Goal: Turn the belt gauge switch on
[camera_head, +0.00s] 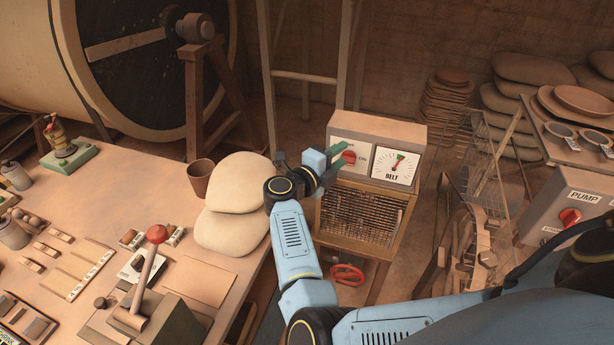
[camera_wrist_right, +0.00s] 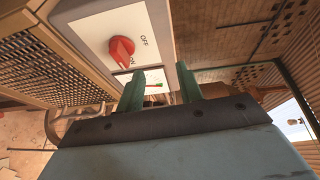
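The belt gauge switch is a red rotary knob (camera_head: 349,157) on the white front of a grey box, left of the round BELT dial (camera_head: 394,167). In the right wrist view the knob (camera_wrist_right: 121,50) has OFF printed beside it, and its ridge runs towards the second, partly hidden label on the dial side. I cannot tell which end of the ridge is the pointer. My right gripper (camera_head: 337,160) is at the box front, close to the knob. The wrist view shows its green fingers (camera_wrist_right: 160,80) apart and empty, with the knob outside the gap. My left gripper is out of view.
The box stands on a wooden cabinet with a wire-mesh front (camera_head: 362,215). A workbench (camera_head: 150,190) with pale sacks (camera_head: 232,225) and a red-knobbed lever (camera_head: 157,234) lies to the left. A wire rack (camera_head: 490,170) and a PUMP box (camera_head: 575,210) stand to the right.

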